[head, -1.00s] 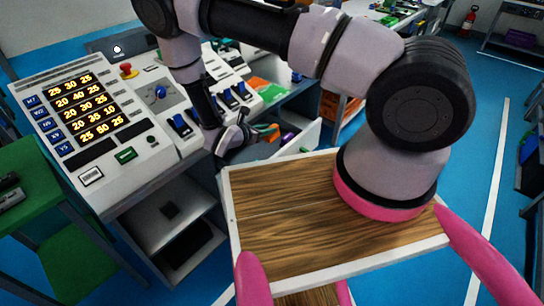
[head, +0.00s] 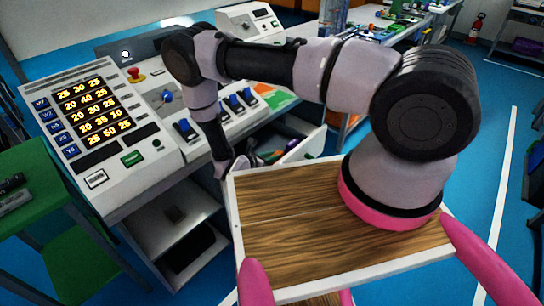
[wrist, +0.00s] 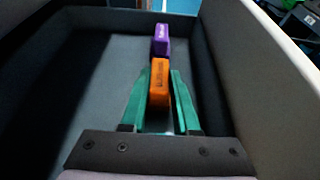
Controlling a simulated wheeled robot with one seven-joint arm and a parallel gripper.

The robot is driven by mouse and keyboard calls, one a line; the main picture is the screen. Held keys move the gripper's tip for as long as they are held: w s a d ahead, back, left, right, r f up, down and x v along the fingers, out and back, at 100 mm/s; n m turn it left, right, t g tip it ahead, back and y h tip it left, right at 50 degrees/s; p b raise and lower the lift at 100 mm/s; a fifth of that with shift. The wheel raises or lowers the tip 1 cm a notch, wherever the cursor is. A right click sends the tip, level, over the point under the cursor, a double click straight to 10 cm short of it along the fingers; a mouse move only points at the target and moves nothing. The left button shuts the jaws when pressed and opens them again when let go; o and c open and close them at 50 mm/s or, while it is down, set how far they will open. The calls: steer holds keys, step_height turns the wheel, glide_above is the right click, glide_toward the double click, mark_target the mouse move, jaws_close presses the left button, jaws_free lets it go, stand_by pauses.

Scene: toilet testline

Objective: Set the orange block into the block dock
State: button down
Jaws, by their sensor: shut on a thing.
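In the wrist view the orange block (wrist: 160,84) stands upright between the green fingers of my gripper (wrist: 161,76), which is shut on it. It is inside a dark grey open drawer (wrist: 60,85). A purple block (wrist: 161,38) stands just beyond the orange block, in line with it; I cannot tell whether they touch. In the head view my gripper (head: 236,166) is low at the open drawer (head: 305,146) of the console, and the orange block cannot be made out there. I cannot identify the block dock in either view.
The console (head: 100,120) with lit number rows and blue switches stands left of the drawer. A green table (head: 35,190) is at far left. My wooden-topped base fills the lower middle. Blue floor (head: 490,170) is free at right.

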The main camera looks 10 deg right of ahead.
steer(key=shift+f, duration=0.15)
steer(key=c, duration=0.7)
jaws_free()
steer(key=shift+o, duration=0.2)
steer(key=shift+a+r, duration=0.1)
steer(key=shift+r, duration=0.15)
steer(key=v, duration=1.1)
steer(key=shift+s+a, duration=0.3)
